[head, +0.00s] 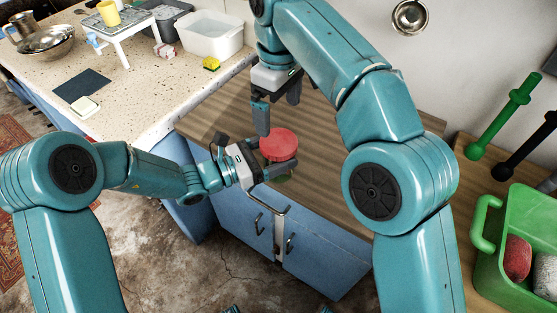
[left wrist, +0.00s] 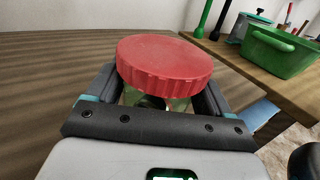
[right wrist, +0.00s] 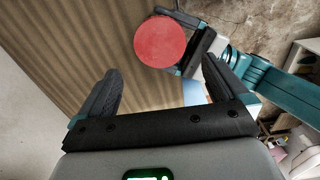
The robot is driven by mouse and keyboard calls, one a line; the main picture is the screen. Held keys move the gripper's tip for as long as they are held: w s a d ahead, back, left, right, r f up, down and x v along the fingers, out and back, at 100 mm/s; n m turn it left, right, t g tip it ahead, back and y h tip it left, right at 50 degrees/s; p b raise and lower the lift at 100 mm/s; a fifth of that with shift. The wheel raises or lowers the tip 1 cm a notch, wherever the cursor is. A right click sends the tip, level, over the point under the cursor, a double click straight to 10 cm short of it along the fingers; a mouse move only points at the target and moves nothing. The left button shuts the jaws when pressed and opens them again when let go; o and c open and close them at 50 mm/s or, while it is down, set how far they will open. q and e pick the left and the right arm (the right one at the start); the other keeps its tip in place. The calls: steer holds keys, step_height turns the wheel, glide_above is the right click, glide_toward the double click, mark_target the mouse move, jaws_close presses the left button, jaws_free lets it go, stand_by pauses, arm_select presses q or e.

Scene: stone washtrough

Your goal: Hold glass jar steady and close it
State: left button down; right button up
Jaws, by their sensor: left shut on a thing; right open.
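The glass jar (left wrist: 132,97) stands on the brown wooden counter, mostly hidden by its lid and my left gripper. The red lid (head: 278,144) sits on top of the jar; in the left wrist view the lid (left wrist: 165,58) looks slightly tilted, and I cannot tell whether it is screwed tight. My left gripper (head: 262,160) is shut on the jar below the lid, one finger on each side. My right gripper (head: 272,115) is open and empty, pointing down above and just behind the lid. In the right wrist view the lid (right wrist: 160,42) lies beyond the fingertips, not between them.
The wooden counter (head: 330,170) is clear around the jar. A speckled worktop (head: 140,85) at left holds a white tub (head: 210,35), a sponge (head: 211,63) and metal bowls. A green crate (head: 487,265) and green dumbbell-shaped object (head: 505,115) are at right.

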mark_target(279, 142)
arm_select(q)
steer(key=shift+f, duration=0.1)
arm_select(e)
steer(key=shift+r, duration=0.1)
steer(key=shift+f, duration=4)
steer(key=c, duration=0.9)
steer(key=shift+c, duration=0.2)
steer(key=o, duration=0.9)
steer(key=shift+o, duration=0.2)
